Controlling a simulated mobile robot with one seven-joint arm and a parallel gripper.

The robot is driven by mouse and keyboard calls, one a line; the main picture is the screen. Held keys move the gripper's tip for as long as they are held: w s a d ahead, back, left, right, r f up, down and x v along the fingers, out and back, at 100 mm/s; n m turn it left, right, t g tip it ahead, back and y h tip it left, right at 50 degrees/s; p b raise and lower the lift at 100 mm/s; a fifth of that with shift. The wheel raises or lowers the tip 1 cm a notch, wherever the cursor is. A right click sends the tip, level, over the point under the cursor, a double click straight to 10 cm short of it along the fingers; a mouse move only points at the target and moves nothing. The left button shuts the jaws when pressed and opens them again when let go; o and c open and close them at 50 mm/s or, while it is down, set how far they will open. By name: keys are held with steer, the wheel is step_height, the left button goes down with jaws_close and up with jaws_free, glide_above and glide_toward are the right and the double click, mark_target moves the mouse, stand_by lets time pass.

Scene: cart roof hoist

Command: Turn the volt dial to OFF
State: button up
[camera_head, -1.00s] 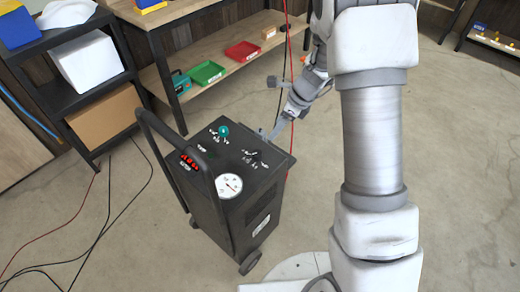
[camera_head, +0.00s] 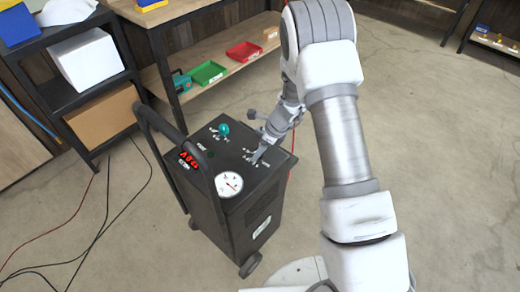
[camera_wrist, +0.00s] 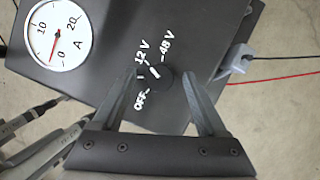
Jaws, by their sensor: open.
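The volt dial (camera_wrist: 160,82) is a dark knob with a white mark on the black cart top, ringed by the labels OFF, 12 V and 48 V. Its white mark is on the upper side, towards the voltage labels rather than OFF; the exact setting is hard to tell. My gripper (camera_wrist: 158,76) is open, with one finger on each side of the dial; I cannot tell whether they touch it. In the head view my gripper (camera_head: 257,157) is down at the right of the cart top and hides most of the dial.
Shelves stand behind.

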jaws_close()
stand_by(0.4)
steer(key=shift+n, duration=0.3)
steer(key=n+g, duration=0.2)
steer(key=n, duration=0.2)
steer(key=shift+w+p, duration=0.15)
steer(key=shift+p, duration=0.2)
steer(key=n+g, duration=0.1)
steer(key=n, duration=0.2)
steer(key=n+g+b, duration=0.1)
steer(key=n, duration=0.2)
steer(key=shift+w, duration=0.15)
steer(key=n+g+h+b, duration=0.1)
steer(key=n, duration=0.3)
steer(key=shift+f, duration=0.1)
steer(key=shift+w+a+n+g+h+b, duration=0.1)
steer(key=shift+n+g+h+b, duration=0.3)
steer(key=shift+n, duration=0.95)
steer(key=shift+a+n+g+h+b, duration=0.15)
steer(key=shift+n+h, duration=0.45)
steer(key=shift+n, duration=0.75)
